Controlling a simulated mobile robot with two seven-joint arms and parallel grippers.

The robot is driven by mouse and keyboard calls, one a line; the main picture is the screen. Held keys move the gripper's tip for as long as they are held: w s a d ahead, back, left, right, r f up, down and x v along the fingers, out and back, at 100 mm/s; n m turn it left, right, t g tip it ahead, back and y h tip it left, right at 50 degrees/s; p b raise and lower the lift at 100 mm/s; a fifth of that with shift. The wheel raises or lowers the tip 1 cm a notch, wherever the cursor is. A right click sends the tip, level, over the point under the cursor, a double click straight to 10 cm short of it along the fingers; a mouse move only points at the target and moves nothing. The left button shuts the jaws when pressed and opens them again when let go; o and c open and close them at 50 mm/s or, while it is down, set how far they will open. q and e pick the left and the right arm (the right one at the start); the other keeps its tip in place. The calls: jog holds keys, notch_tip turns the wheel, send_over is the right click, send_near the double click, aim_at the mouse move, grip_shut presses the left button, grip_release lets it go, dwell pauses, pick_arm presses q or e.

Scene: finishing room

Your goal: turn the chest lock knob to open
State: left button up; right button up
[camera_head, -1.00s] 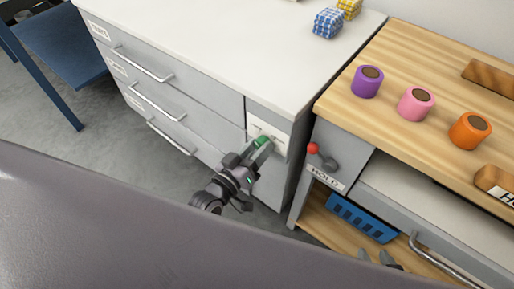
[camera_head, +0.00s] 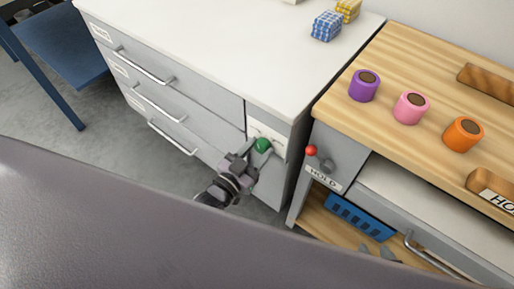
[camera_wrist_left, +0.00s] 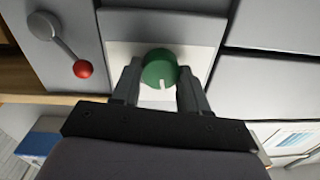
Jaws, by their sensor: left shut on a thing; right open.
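The green lock knob (camera_head: 263,145) sits on a white plate (camera_head: 268,131) on the front of the grey chest (camera_head: 195,92), near its right end. In the left wrist view the round knob (camera_wrist_left: 159,68) shows a white pointer mark on its lower part. My left gripper (camera_head: 256,150) is shut on the knob; in the left wrist view its two fingers (camera_wrist_left: 158,88) stand on either side of it.
A red-tipped lever (camera_head: 312,151) above a HOLD label stands on the wooden bench, right of the knob. The bench top holds purple (camera_head: 364,86), pink and orange cylinders. A blue basket (camera_head: 358,217) is below. The chest drawers have protruding handles (camera_head: 145,68).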

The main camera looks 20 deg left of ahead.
pick_arm(q)
jog(key=m, duration=0.5)
jog(key=shift+f+m, duration=0.1)
jog(key=shift+m, duration=0.3)
jog(key=m, duration=0.4)
jog(key=shift+m, duration=0.8)
jog(key=o, duration=1.1)
jog(key=shift+c, duration=0.2)
jog(key=shift+s, duration=0.15)
jog(key=v, duration=0.7)
jog(key=shift+p, duration=0.3)
jog(key=shift+f, duration=0.1)
